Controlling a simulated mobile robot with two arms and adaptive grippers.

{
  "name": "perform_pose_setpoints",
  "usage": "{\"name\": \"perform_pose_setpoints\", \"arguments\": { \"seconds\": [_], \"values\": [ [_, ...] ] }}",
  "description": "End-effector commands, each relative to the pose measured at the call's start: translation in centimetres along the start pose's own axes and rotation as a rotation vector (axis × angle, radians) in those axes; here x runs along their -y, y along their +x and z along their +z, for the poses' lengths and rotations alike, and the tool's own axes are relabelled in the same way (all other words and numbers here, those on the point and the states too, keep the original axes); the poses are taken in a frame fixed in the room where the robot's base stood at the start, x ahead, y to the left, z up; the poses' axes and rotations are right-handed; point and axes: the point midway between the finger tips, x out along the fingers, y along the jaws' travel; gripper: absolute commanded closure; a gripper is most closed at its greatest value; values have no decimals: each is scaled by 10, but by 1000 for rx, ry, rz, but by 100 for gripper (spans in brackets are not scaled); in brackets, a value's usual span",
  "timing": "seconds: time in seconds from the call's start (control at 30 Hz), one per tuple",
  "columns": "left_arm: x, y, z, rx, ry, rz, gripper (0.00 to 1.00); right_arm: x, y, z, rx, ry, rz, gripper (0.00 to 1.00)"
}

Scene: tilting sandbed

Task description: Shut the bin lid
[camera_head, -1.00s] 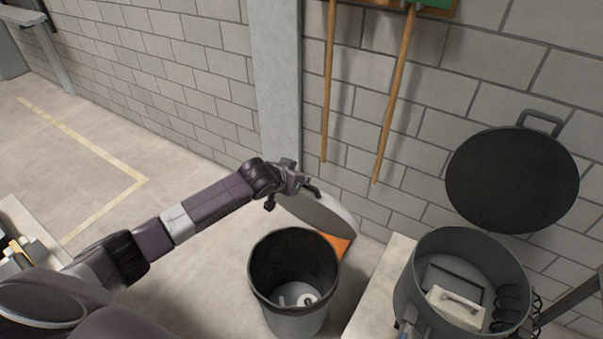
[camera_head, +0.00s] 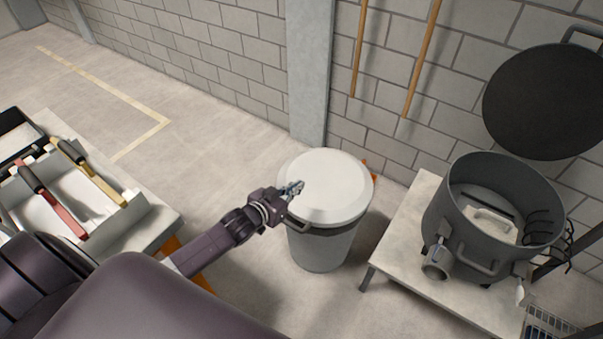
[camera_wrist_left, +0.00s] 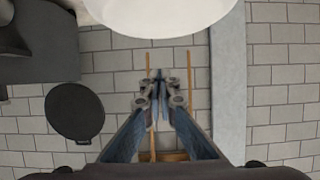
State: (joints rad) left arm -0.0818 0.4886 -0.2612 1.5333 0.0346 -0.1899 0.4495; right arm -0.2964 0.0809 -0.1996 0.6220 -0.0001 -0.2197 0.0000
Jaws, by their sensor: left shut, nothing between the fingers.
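The grey bin (camera_head: 322,247) stands on the floor between the two tables. Its pale round lid (camera_head: 330,182) lies flat over the bin's mouth and hides the inside. In the left wrist view the pale lid (camera_wrist_left: 160,12) shows at the top edge. My left gripper (camera_head: 298,187) is at the left edge of the lid, close over its surface; whether it touches I cannot tell. In the left wrist view its fingers (camera_wrist_left: 160,88) are together with nothing between them. My right gripper is not in view.
A dark pot (camera_head: 490,215) with its round black lid (camera_head: 550,100) raised stands on a low table (camera_head: 400,240) right of the bin. A tray of tools (camera_head: 75,200) is at the left. A pillar (camera_head: 307,80) and block wall stand behind.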

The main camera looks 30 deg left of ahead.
Motion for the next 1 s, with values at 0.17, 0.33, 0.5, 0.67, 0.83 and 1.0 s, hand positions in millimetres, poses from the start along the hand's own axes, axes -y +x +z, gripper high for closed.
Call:
{"name": "perform_pose_setpoints", "arguments": {
  "seconds": [0.17, 0.33, 0.5, 0.67, 0.83, 1.0],
  "values": [
    [1, 0, 20, 1, 0, -1, 100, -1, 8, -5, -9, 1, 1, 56],
    [0, 0, 25, -1, 1, 0, 100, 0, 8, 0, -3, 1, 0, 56],
    [0, -1, 25, -1, 1, 0, 100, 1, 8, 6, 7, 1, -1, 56],
    [0, 0, 25, 0, 0, 0, 100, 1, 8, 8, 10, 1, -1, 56],
    [0, -2, 22, 0, 0, 0, 100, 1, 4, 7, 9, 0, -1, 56],
    [1, -7, 4, -1, 1, 0, 100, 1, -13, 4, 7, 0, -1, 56]
  ]
}}
